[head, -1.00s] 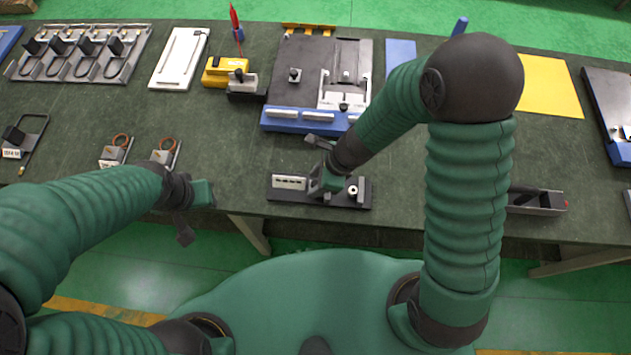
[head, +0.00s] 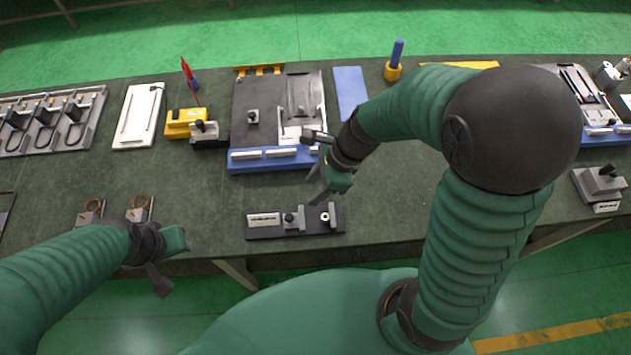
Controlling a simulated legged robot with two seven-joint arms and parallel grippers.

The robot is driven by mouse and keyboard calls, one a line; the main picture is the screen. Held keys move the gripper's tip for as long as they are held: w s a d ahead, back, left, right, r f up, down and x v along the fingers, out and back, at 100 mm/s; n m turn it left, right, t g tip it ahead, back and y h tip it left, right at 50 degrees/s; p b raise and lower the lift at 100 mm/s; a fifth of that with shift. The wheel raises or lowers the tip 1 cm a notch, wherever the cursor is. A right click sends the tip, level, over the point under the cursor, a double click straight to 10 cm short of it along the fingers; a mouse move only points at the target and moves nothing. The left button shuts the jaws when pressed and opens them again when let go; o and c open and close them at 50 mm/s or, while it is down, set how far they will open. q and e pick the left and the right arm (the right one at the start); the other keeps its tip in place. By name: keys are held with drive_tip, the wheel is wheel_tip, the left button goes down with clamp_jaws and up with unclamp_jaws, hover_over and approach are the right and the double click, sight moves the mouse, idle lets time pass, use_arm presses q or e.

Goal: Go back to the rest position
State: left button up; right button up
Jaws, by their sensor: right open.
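My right gripper (head: 318,168) is in the head view over the table, just behind and above the right part of a small black fixture (head: 270,233). Its fingers are apart and nothing shows between them. The fixture lies near the table's front edge and carries a white label strip, a small grey block and a round grey part. My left gripper (head: 172,262) hangs at the front edge of the table on the left, pointing right and down. Its finger gap is too unclear to judge.
The long dark green table (head: 200,215) bears a blue and dark grey fixture (head: 275,160), a yellow block (head: 184,121), a white plate (head: 138,115) and a rack (head: 50,125) at far left. Two parts with copper rings stand near my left arm. A grey device (head: 600,185) is at right.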

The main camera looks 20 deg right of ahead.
use_arm(q)
drive_tip(key=shift+a, duration=0.3)
use_arm(e)
drive_tip(key=shift+a, duration=0.3)
